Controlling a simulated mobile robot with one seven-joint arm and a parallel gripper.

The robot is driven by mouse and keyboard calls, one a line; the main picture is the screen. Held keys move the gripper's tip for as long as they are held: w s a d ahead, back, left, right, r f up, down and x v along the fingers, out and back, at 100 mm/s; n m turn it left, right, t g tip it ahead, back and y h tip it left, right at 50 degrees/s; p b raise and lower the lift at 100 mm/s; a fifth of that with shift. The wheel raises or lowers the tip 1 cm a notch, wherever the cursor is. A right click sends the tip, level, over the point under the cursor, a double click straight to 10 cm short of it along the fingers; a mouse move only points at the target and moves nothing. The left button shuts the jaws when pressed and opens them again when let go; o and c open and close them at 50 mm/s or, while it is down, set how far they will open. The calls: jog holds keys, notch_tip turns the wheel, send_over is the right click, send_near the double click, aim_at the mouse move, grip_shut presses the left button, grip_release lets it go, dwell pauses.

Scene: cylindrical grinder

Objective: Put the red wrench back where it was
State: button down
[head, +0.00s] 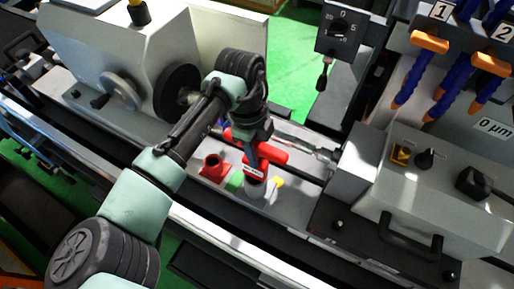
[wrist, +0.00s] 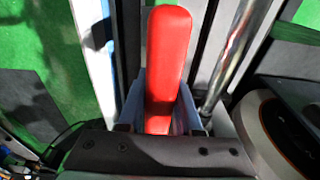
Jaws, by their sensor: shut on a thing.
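The red wrench shows in the wrist view (wrist: 168,55) as a long red bar with a rounded end, running up the middle between my fingers. My gripper (wrist: 160,115) is shut on it. In the head view my gripper (head: 249,138) is above the tray area of the grinder, and a red bar (head: 272,153), which looks like the wrench, sticks out to its right.
Below my gripper are a red holder (head: 212,168), a green piece (head: 235,181), a yellow piece (head: 279,182) and a pale cylinder (head: 255,190). The grinding wheel (head: 178,92) is left, a grey machine block (head: 420,200) right. A metal rod (wrist: 235,55) runs close beside the wrench.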

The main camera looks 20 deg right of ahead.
jog(key=shift+f, duration=0.1)
jog(key=c, duration=0.6)
grip_release()
jog(key=r+b, duration=0.1)
jog(key=r, duration=0.3)
jog(key=r+b, duration=0.2)
jog(key=r, duration=0.2)
jog(key=w+a+r+b, duration=0.1)
jog(key=r, duration=0.3)
jog(key=shift+r+b, duration=0.1)
jog(key=shift+b, duration=0.2)
jog(key=shift+w+d, duration=0.1)
jog(key=shift+d, duration=0.05)
